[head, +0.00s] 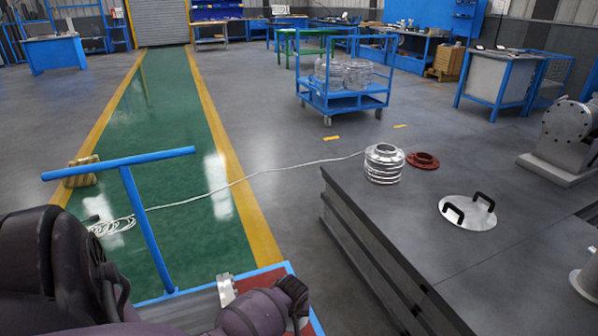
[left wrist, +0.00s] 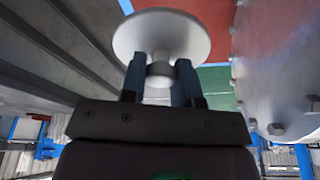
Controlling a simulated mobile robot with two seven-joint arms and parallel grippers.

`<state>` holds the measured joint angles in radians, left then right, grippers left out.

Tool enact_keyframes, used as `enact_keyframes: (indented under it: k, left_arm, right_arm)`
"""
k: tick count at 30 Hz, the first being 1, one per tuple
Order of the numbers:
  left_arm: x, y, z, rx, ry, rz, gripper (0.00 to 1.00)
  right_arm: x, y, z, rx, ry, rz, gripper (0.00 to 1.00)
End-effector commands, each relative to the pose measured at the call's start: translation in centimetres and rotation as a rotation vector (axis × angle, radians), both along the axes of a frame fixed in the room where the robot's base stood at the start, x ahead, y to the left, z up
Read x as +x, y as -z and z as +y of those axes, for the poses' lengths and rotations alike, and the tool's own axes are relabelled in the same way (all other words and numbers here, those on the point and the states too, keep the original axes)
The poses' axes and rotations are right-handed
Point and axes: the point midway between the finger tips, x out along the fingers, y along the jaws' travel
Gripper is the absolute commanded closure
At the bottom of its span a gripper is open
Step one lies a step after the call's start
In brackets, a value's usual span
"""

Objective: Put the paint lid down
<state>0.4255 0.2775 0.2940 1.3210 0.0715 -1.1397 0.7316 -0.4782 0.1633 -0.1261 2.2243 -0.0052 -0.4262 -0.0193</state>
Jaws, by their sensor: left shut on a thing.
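The paint lid (left wrist: 205,38), a pale round disc with a stubby knob, shows at the top middle of the left wrist view. My left gripper (left wrist: 160,78) is shut on its knob, with one dark blue finger on each side. A red surface (left wrist: 240,20) shows beyond the lid; I cannot tell whether the lid touches it. In the head view my left arm reaches in at the bottom, and neither the lid nor the gripper can be made out. My right gripper is in neither view.
A blue-framed cart with a red deck (head: 312,318) is at the bottom. A grey bolted part (left wrist: 275,65) is close on the right of the wrist view. The dark table (head: 400,225) carries a ribbed metal part (head: 383,165), a red ring (head: 423,160) and a two-handled plate (head: 467,213).

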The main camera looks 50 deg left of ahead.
Motion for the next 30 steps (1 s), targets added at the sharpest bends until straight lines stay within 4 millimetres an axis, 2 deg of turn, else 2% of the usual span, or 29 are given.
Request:
enact_keyframes:
  k: [5, 8, 18, 21, 24, 30]
  left_arm:
    - [-0.2, 2.8, 0.0, 0.000, 0.003, 0.008, 0.94]
    - [-0.5, 5.3, 0.0, 0.000, 0.002, 0.013, 0.94]
    - [-0.7, 12.7, 0.0, -0.001, 0.001, 0.015, 0.94]
    - [-0.5, 14.4, 0.0, 0.001, 0.001, 0.012, 0.94]
    - [-0.3, 15.5, 0.0, 0.001, 0.003, 0.007, 0.94]
    - [0.0, 16.4, 0.0, 0.000, 0.002, 0.000, 0.94]
  right_arm:
    - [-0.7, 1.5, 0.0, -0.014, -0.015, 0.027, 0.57]
    - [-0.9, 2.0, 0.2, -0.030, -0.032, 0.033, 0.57]
    - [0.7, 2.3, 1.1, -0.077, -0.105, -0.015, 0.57]
    - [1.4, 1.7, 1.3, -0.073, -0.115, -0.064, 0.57]
    - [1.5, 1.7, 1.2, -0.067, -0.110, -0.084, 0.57]
    - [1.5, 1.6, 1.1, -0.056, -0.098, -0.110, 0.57]
